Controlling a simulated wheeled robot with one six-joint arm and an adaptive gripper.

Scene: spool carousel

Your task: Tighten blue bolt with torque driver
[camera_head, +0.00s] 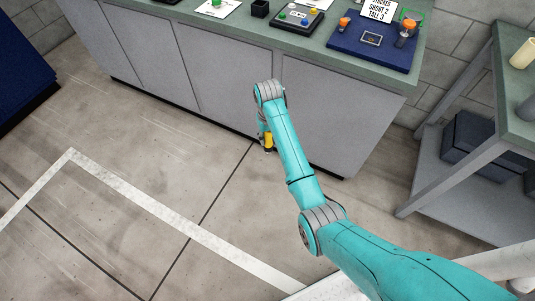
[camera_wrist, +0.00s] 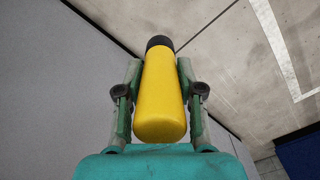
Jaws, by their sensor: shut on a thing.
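A yellow cylindrical tool with a black end cap, seemingly the torque driver (camera_wrist: 160,112), sits between the fingers of my gripper (camera_wrist: 160,80) in the wrist view. The gripper is shut on it, one finger along each side. In the head view the yellow driver (camera_head: 267,139) shows low beside the grey cabinet front, below the counter top and partly hidden by my arm. On the counter, a blue board (camera_head: 349,45) carries two orange-topped pieces (camera_head: 344,22) (camera_head: 407,28), one short and one taller. I cannot make out a blue bolt.
The green counter (camera_head: 240,28) also bears a dark box with buttons (camera_head: 298,21), a small black cup (camera_head: 260,8) and a green button on a card (camera_head: 216,4). A sign (camera_head: 379,8) stands behind the board. A shelved cart (camera_head: 465,160) stands right. Floor at left is clear.

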